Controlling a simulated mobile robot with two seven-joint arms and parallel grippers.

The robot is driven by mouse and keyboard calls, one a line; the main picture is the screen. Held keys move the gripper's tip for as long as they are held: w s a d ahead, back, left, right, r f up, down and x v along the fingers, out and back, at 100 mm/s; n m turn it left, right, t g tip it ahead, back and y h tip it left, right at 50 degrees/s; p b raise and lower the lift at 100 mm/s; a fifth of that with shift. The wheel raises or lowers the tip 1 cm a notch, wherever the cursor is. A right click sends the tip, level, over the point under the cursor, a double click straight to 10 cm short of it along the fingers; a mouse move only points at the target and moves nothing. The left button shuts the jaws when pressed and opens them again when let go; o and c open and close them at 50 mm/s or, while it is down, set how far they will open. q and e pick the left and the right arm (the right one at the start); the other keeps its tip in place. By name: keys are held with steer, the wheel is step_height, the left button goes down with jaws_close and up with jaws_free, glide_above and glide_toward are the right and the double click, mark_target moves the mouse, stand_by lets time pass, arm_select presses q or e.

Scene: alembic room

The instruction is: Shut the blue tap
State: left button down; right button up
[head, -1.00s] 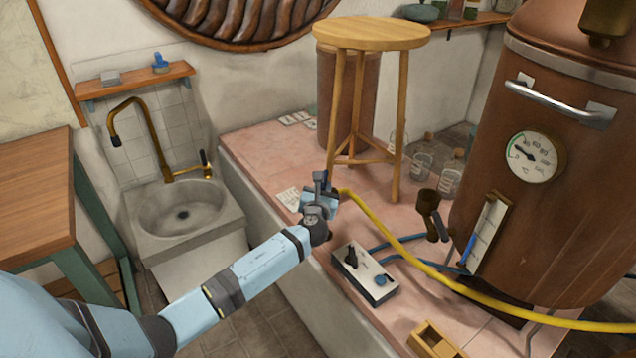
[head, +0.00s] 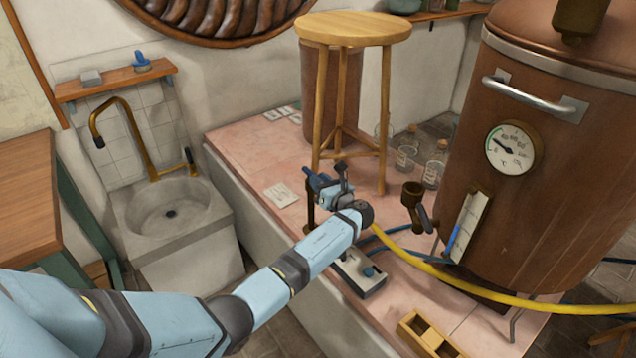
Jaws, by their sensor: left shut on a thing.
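The blue tap (head: 313,180) shows as a dark blue piece on top of a thin brown upright pipe (head: 310,212), on the pink tiled platform in front of the stool. My left gripper (head: 328,184) reaches it from the front right. Its jaws are shut on the blue tap's handle. The fingers and wrist hide much of the tap, so I cannot tell the handle's exact angle. My right gripper is not in view.
A wooden stool (head: 351,30) stands just behind the tap. A copper boiler (head: 530,210) with a dial is at right. A yellow hose (head: 440,281) crosses the platform (head: 245,150). A control box (head: 350,277) is below my wrist. A stone sink (head: 180,240) stands at left.

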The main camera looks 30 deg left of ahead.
arm_select(q)
steer(key=shift+g, duration=0.3)
steer(key=c, duration=1)
jaws_free()
steer(key=shift+w, duration=0.1)
steer(key=shift+c, duration=0.2)
steer(key=p+v, duration=0.1)
steer(key=v, duration=1.2)
steer(key=shift+d, duration=0.4)
steer(key=shift+f, duration=0.2)
